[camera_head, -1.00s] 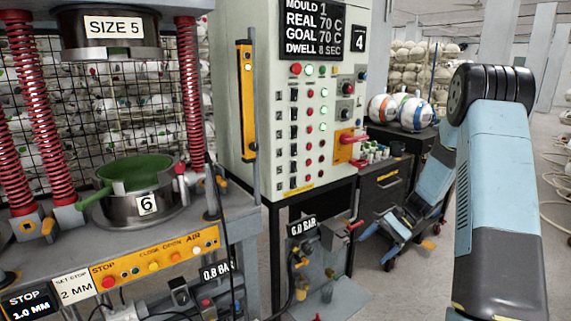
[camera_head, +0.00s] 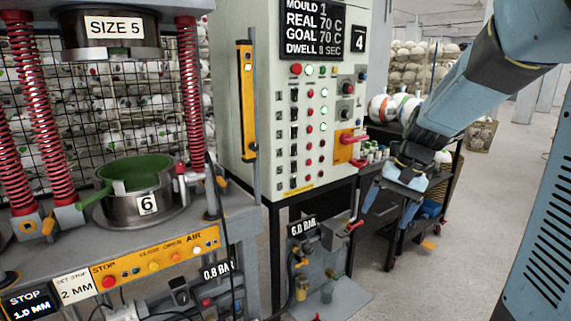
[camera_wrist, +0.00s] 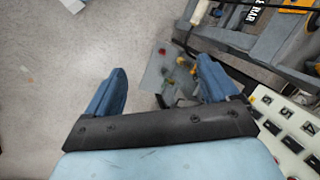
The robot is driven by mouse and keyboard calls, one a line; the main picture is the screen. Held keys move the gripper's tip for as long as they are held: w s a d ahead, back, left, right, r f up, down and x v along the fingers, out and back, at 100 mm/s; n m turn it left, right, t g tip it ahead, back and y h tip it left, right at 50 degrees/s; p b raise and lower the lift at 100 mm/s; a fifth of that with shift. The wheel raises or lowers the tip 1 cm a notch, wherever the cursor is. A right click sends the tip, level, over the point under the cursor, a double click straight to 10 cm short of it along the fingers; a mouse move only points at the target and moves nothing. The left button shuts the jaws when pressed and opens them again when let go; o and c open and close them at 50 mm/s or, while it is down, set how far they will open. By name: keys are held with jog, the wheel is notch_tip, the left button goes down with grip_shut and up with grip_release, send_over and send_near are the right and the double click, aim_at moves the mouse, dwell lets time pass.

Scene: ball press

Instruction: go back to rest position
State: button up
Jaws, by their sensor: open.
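My gripper (camera_head: 392,211) hangs at the end of my blue arm, right of the control cabinet and in front of the dark trolley in the head view. Its two blue fingers point down and stand apart. In the wrist view my gripper (camera_wrist: 160,85) shows both fingers wide apart with nothing between them. Grey floor and a plate with small fittings lie beyond the fingertips.
The press with lower mould 6 (camera_head: 150,205) stands at left. The control cabinet (camera_head: 262,110) is in the middle, with a 6.0 bar air unit (camera_head: 318,262) low beside it. A dark trolley (camera_head: 440,190) with balls stands behind my gripper. Open floor (camera_head: 480,220) lies to the right.

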jog(key=s+r+n+t+h, duration=0.1)
jog(key=s+r, duration=0.3)
jog(key=s, duration=0.4)
jog(key=s+r+n+t+h, duration=0.2)
jog(key=s+r+t, duration=0.1)
jog(key=s, duration=0.5)
jog(key=shift+s+a+r+n+t, duration=0.25)
jog(key=shift+r+n+t, duration=0.15)
jog(key=shift+t, duration=0.3)
